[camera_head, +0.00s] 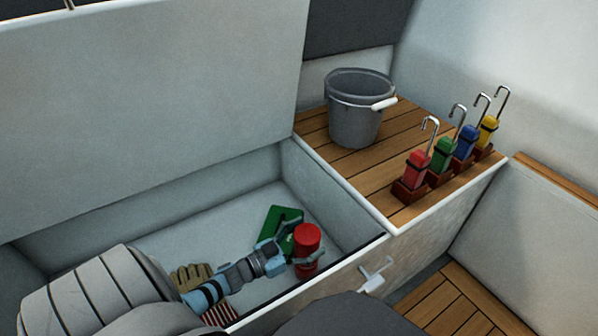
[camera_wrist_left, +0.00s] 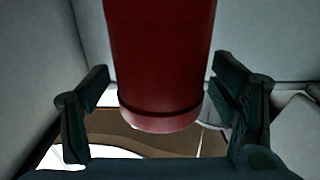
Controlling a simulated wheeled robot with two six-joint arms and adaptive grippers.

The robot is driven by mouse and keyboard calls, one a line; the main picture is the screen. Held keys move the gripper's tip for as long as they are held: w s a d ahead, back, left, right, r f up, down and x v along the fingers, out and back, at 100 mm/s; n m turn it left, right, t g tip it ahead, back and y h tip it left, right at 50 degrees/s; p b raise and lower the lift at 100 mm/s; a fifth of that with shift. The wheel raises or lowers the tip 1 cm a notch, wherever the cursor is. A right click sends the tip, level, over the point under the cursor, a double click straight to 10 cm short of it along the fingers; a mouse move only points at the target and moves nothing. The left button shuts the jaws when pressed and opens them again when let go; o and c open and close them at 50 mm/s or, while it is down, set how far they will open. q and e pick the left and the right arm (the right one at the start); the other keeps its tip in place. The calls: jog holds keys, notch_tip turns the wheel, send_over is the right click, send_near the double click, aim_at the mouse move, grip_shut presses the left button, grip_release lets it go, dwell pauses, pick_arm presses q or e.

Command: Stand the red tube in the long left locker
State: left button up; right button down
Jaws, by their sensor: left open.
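The red tube (camera_head: 307,240) stands roughly upright inside the open long left locker (camera_head: 330,192), near its right end and front wall. My left gripper (camera_head: 297,246) reaches low into the locker from the left. Its jaws are open, with a finger on either side of the tube. In the left wrist view the red tube (camera_wrist_left: 160,65) shows between the two spread fingers (camera_wrist_left: 162,82), with a visible gap on each side. The tube's foot is partly hidden by my gripper in the head view. My right gripper is out of view.
A green flat item (camera_head: 275,222), a tan glove (camera_head: 190,274) and a striped cloth (camera_head: 219,314) lie in the locker. The raised lid (camera_head: 150,90) stands behind. A grey bucket (camera_head: 354,115) and several hook-handled coloured items stand on the wooden seat (camera_head: 372,177). A latch (camera_head: 375,276) sits outside.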

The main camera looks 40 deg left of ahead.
pick_arm(q)
jog(key=shift+s, duration=0.4)
jog(key=p+v, duration=0.2)
jog(key=v, duration=0.9)
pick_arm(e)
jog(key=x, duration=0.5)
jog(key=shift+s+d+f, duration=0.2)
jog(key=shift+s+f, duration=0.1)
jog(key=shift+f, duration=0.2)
pick_arm(q)
jog(key=shift+s+a, duration=0.1)
